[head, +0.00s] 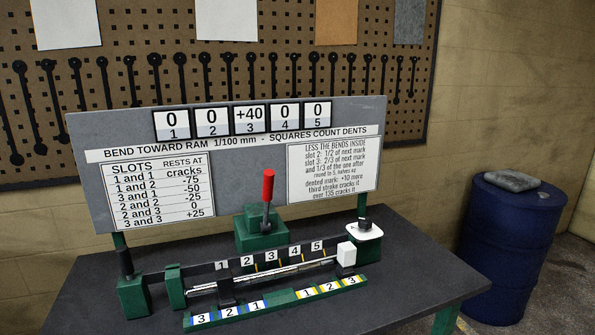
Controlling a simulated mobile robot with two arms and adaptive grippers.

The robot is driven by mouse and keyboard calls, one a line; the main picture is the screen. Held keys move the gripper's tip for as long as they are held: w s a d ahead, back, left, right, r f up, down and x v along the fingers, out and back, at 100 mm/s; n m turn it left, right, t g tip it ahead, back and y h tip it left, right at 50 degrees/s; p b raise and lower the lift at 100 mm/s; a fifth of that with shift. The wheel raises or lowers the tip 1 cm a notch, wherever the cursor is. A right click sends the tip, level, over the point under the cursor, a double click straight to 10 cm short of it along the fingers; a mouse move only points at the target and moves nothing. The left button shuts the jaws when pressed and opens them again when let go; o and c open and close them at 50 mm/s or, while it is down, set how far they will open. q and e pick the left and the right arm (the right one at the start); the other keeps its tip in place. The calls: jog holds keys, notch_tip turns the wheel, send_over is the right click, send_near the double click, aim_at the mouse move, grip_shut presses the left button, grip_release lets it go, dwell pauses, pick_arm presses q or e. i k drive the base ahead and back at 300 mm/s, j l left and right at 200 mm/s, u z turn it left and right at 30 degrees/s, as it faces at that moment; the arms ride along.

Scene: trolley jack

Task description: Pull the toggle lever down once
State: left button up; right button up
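The toggle lever has a red grip (268,186) on a short dark rod and stands roughly upright. It rises from a green block (259,238) behind the middle of the bending fixture. In front of it a thin metal bar (262,275) lies along the fixture, under marks numbered 1 to 5. A black block (227,291) and a white block (346,254) stand at the bar. The grey sign board (230,160) behind the lever shows 0, 0, +40, 0, 0 in its windows. Neither of my grippers is in view.
The fixture stands on a dark table (410,270) with free room at the right. Numbered slot strips (280,299) run along the fixture's front. A black handle (126,263) stands at left, a white pad (366,233) at right. A blue drum (508,245) stands beyond the table.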

aim_at(269, 176)
jog(key=i+j, duration=0.15)
jog(key=j, duration=0.2)
jog(key=i+j, duration=0.1)
jog(key=j, duration=0.25)
jog(key=i+j, duration=0.15)
jog(key=j, duration=0.25)
jog(key=i+j, duration=0.1)
jog(key=j, duration=0.25)
jog(key=i+j+z, duration=0.1)
jog(key=j, duration=0.25)
